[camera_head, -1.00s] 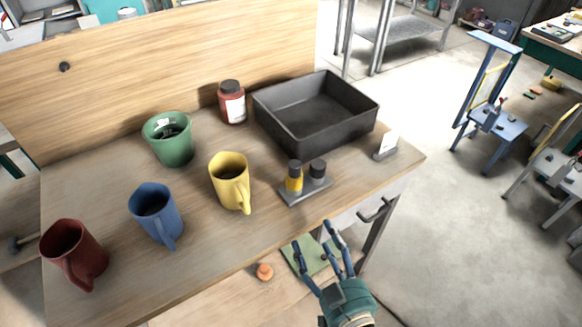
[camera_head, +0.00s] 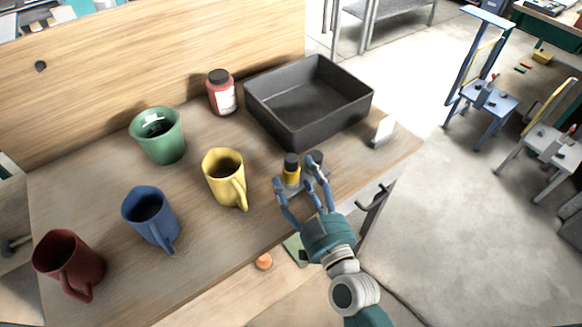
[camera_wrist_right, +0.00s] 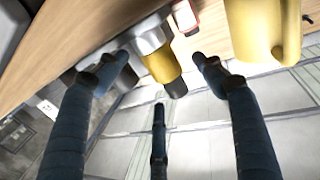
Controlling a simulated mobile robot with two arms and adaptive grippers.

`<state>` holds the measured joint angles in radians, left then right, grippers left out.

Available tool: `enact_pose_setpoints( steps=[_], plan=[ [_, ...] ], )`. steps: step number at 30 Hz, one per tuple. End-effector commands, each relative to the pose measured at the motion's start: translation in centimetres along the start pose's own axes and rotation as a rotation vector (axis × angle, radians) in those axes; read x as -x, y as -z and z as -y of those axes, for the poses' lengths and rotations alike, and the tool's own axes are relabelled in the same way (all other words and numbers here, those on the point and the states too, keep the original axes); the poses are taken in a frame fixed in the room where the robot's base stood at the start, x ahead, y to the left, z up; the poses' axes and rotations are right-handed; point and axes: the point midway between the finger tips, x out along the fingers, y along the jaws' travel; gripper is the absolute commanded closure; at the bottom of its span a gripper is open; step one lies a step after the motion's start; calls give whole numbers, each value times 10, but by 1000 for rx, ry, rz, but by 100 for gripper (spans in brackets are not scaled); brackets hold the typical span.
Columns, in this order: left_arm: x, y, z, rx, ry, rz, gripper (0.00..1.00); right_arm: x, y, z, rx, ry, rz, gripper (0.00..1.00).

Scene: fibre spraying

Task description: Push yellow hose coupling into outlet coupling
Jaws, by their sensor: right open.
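A small yellow coupling (camera_head: 291,175) with a black top stands upright on a grey base near the table's front right. A dark cylinder (camera_head: 315,158) stands beside it, partly hidden by my fingers. I cannot tell whether it is the outlet coupling. My right gripper (camera_head: 298,183) is open, with its fingers spread just in front of the yellow coupling. In the right wrist view, the yellow coupling (camera_wrist_right: 160,65) shows between the spread fingertips (camera_wrist_right: 158,72), with no clear contact. My left gripper is out of view.
A yellow mug (camera_head: 224,180) stands close to the left of the coupling. A black bin (camera_head: 309,103) and a red bottle (camera_head: 221,93) are behind. A small card stand (camera_head: 382,134) is at right.

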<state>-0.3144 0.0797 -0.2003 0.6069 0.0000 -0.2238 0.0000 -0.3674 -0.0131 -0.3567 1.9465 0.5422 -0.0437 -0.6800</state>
Motion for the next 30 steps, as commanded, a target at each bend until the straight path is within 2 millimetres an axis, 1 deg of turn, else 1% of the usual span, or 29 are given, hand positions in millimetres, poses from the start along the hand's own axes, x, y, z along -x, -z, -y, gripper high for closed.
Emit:
enact_pose_setpoints(
  steps=[1, 3, 6, 9, 12, 15, 16, 17, 18, 20, 21, 23, 24, 30],
  plan=[
    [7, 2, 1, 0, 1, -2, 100, -10, 7, -1, -2, -1, -4, 32],
    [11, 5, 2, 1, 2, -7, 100, -20, 9, -2, -1, -1, -3, 32],
    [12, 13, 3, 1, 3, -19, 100, -33, 6, -2, -1, -1, -1, 32],
    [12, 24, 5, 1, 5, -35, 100, -38, 4, -2, 0, -1, 0, 32],
    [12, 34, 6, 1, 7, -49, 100, -39, 4, -2, 0, -1, 0, 32],
    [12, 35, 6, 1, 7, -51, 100, -38, 4, -2, 0, -1, 0, 32],
    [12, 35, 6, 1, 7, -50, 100, -38, 4, -2, 0, -1, 0, 34],
    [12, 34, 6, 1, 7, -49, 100, -38, 4, -2, 0, -1, 0, 40],
    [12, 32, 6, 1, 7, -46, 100, -38, 4, -2, 0, -1, 0, 48],
    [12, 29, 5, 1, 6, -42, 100, -38, 4, -2, 0, -1, 0, 60],
    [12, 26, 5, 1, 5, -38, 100, -38, 4, -2, 0, -1, 0, 68],
    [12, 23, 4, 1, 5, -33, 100, -38, 4, -1, -1, -1, 0, 80],
    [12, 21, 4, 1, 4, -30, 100, -38, 4, -1, -1, 0, 0, 87],
    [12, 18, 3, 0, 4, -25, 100, -38, 5, -1, -1, -1, -2, 88]
  ],
)
